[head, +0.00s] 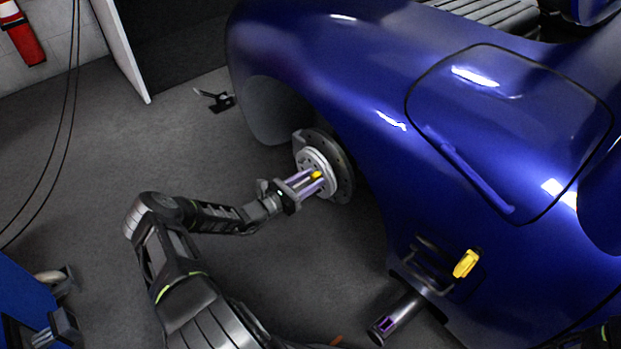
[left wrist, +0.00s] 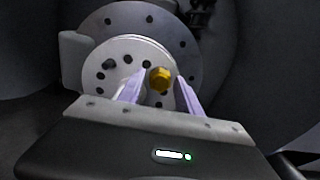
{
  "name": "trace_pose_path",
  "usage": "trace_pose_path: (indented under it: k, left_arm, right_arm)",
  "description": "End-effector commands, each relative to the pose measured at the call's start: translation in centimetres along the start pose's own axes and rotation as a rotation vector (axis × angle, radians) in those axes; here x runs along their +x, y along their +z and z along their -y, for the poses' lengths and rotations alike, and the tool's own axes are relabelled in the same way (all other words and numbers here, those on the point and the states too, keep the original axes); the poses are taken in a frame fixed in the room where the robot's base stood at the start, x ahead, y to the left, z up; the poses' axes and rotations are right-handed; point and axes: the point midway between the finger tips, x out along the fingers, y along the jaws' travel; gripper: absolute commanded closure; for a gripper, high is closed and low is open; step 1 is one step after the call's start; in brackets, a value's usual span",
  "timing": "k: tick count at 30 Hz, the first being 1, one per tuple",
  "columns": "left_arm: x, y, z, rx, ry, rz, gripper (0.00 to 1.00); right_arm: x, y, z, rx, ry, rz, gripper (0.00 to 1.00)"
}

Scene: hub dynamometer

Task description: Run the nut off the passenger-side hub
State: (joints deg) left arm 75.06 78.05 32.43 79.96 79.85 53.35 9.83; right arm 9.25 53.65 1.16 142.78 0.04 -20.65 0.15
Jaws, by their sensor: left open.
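A yellow nut (head: 316,174) stands out from the hub face. In the left wrist view the nut (left wrist: 160,79) shows as a yellow hex in front of the drilled hub face (left wrist: 125,68). My left gripper (head: 312,180) is open, its two pale purple fingers pointing at the hub. In the left wrist view the fingers (left wrist: 158,88) lie on either side of the nut, with gaps showing. My right gripper is not identifiable in view.
The blue car body (head: 330,65) fills the right side. A yellow part (head: 466,263) and a dark tube with a purple end (head: 397,318) are at its lower front. A blue machine (head: 25,300) stands lower left.

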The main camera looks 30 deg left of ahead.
Motion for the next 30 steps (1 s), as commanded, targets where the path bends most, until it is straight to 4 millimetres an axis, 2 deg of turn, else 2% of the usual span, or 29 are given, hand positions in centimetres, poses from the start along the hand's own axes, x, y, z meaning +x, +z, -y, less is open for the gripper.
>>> trace_pose_path:
  k: [30]
  left_arm:
    - [0.0,0.1,0.1,1.079,0.001,0.0,0.59]
  right_arm:
    - [-3.0,0.7,1.6,-0.01,-0.007,0.016,0.56]
